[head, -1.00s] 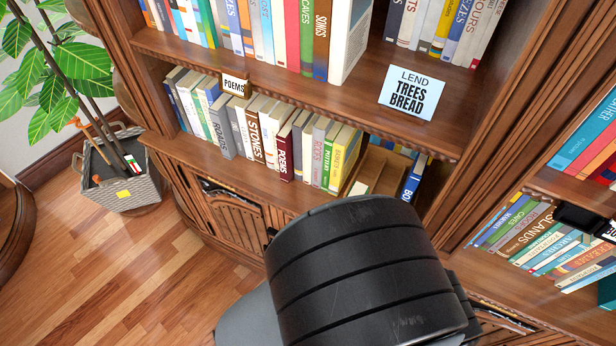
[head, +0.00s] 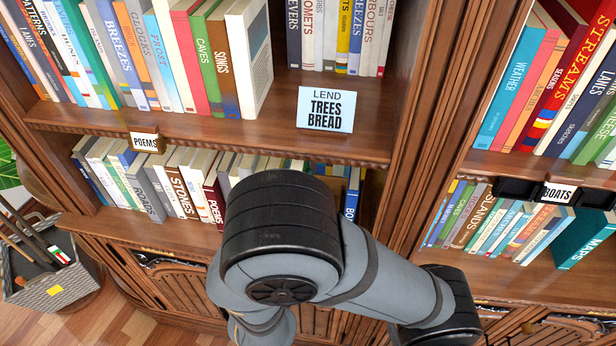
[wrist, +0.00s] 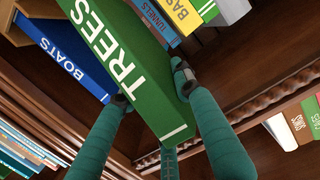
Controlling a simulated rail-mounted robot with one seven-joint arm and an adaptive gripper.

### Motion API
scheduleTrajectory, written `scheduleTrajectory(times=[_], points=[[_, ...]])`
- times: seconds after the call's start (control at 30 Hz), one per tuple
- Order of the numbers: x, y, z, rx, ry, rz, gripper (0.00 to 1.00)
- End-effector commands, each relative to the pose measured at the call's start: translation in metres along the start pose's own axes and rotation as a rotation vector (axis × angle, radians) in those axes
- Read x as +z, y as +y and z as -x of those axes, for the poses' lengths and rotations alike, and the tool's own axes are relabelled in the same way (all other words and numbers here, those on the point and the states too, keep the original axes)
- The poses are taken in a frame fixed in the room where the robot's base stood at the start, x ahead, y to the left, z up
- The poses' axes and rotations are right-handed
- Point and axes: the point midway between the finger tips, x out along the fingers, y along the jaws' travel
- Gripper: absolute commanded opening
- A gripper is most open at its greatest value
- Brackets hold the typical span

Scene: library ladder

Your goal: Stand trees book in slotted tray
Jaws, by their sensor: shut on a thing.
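The trees book (wrist: 135,62) is green with white TREES lettering on its spine. It fills the middle of the wrist view. My gripper (wrist: 152,84) is shut on it, with a teal finger on each side. The blue BOATS book (wrist: 65,60) is to its left in the wrist view; its spine partly shows in the head view (head: 352,197). In the head view my arm hides the gripper and the trees book. I cannot tell whether the trees book still rests on the shelf. I cannot make out a slotted tray in either current view.
A card reading LEND TREES BREAD (head: 326,109) is on the upper shelf edge. A POEMS label (head: 146,143) marks the lower row of books. A BOATS label (head: 558,193) is on the right bookcase. A woven basket (head: 52,287) stands on the floor at left.

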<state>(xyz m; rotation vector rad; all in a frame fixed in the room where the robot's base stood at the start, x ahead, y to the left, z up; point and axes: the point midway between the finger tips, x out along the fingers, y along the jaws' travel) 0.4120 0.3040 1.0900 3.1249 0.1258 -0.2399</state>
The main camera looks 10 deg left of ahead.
Motion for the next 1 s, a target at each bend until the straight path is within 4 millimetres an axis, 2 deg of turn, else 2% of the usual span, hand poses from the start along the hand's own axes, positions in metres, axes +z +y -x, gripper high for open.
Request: scheduleTrajectory(times=[0.03,0.13,0.2,0.4,0.47,0.67,0.93,0.97,1.0], points=[[-0.005,0.003,-0.015,0.009,0.002,0.000,0.00],[-0.010,0.003,-0.040,0.009,0.001,0.000,0.00],[0.013,0.000,-0.046,0.001,0.002,0.010,0.00],[0.050,0.001,-0.064,0.001,0.001,0.007,0.00],[0.038,0.001,-0.069,0.004,-0.039,-0.007,0.00],[0.039,0.000,-0.078,0.000,-0.110,-0.003,0.00],[0.022,0.000,-0.106,0.002,-0.308,-0.007,0.00],[0.040,0.000,-0.106,-0.001,-0.306,0.006,0.00],[0.049,0.000,-0.106,-0.001,-0.304,0.007,0.00]])
